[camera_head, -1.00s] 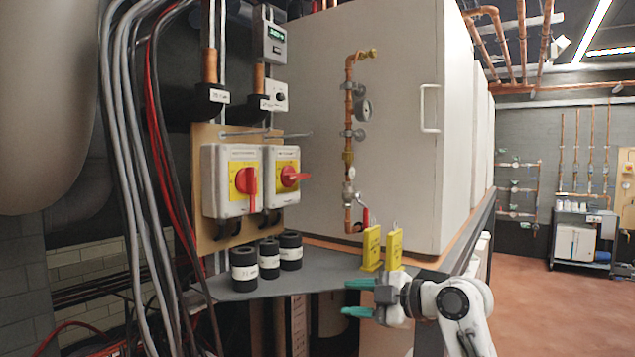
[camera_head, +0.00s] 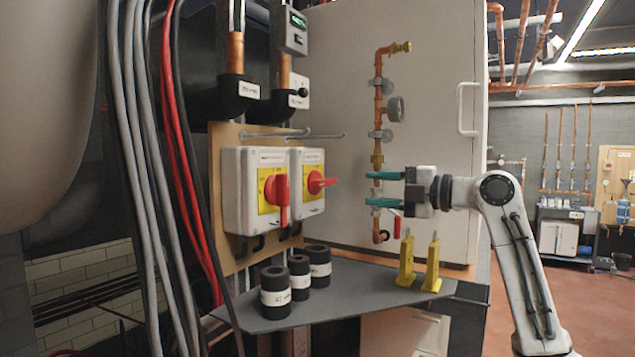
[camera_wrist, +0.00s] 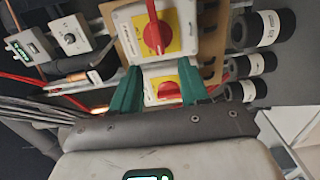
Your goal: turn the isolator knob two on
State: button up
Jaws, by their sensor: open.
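Two grey isolator boxes with yellow plates hang side by side on a wooden board. The left one's red knob (camera_head: 276,193) has its handle pointing down. The right one's red knob (camera_head: 316,183) has its handle sideways, pointing right. Their labels are too small to read, so I cannot tell which is two. My gripper (camera_head: 370,188) is open and empty, its green fingers pointing left, right of both boxes at about knob height.
Three black cylinders (camera_head: 298,278) stand on the grey shelf (camera_head: 355,290) below the boxes. Two yellow tags (camera_head: 407,265) stand near its right end. Copper pipe with valves (camera_head: 378,110) runs behind my gripper. Cables (camera_head: 150,150) hang left. A thin bar (camera_head: 310,135) juts above the boxes.

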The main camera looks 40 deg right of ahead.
aim_at(326, 184)
jog(key=p+x, duration=0.1)
jog(key=x, duration=0.2)
jog(key=p+x, duration=0.1)
jog(key=x, duration=0.2)
jog(key=p+x, duration=0.1)
jog(key=x, duration=0.2)
jog(key=shift+w+r, duration=0.2)
jog(key=shift+r, duration=0.05)
jog(key=shift+w+a+f+p, duration=0.1)
jog(key=shift+w+a+p, duration=0.1)
jog(key=shift+w, duration=0.15)
jog(key=shift+w+a+f+p, duration=0.1)
jog(key=shift+w+p, duration=0.1)
jog(key=shift+w, duration=0.1)
grip_shut()
